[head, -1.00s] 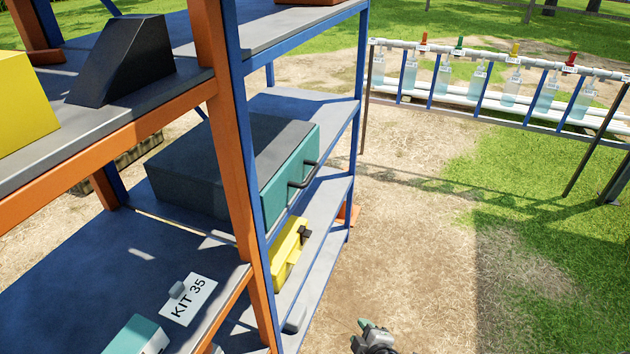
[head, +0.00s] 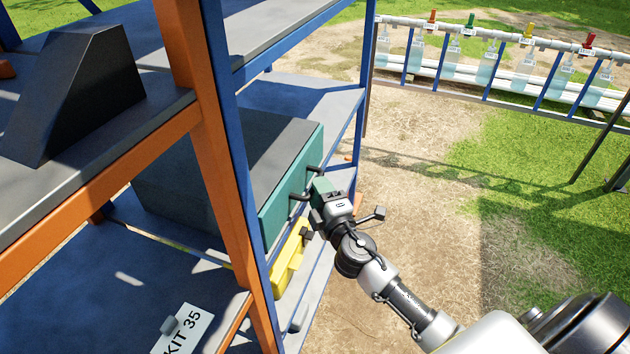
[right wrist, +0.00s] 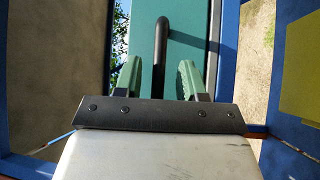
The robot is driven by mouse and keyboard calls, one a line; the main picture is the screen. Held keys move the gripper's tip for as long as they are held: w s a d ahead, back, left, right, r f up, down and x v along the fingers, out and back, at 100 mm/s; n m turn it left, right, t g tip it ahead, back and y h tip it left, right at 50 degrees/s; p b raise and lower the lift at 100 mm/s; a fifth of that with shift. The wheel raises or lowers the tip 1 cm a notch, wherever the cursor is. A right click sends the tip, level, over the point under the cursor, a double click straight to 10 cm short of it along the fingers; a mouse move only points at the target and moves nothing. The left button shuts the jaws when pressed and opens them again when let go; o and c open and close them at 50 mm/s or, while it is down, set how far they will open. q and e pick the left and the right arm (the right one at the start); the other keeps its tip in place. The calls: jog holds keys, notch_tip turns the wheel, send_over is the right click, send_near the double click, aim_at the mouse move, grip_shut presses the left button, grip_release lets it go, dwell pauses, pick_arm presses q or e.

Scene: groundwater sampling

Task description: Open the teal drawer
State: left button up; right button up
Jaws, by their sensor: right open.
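The teal drawer (head: 272,220) is the front of a dark grey box on the middle shelf. It looks closed. Its black bar handle (head: 298,197) is partly covered by my right gripper (head: 318,189) in the head view. In the right wrist view the teal drawer front (right wrist: 187,20) lies straight ahead. The handle (right wrist: 161,45) runs upright in the picture between the two green fingertips of my right gripper (right wrist: 160,80). The gripper is open, with gaps on both sides of the bar. My left gripper is not in view.
The orange upright (head: 208,130) and blue upright (head: 228,120) of the shelf stand left of the drawer. A yellow case (head: 287,262) sits below it. A KIT 35 card (head: 184,330) lies on the near shelf. Open ground lies to the right, with a bottle rack (head: 480,75) behind.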

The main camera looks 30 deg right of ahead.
jog(key=shift+w+r, duration=0.15)
jog(key=shift+w, duration=1)
grip_shut()
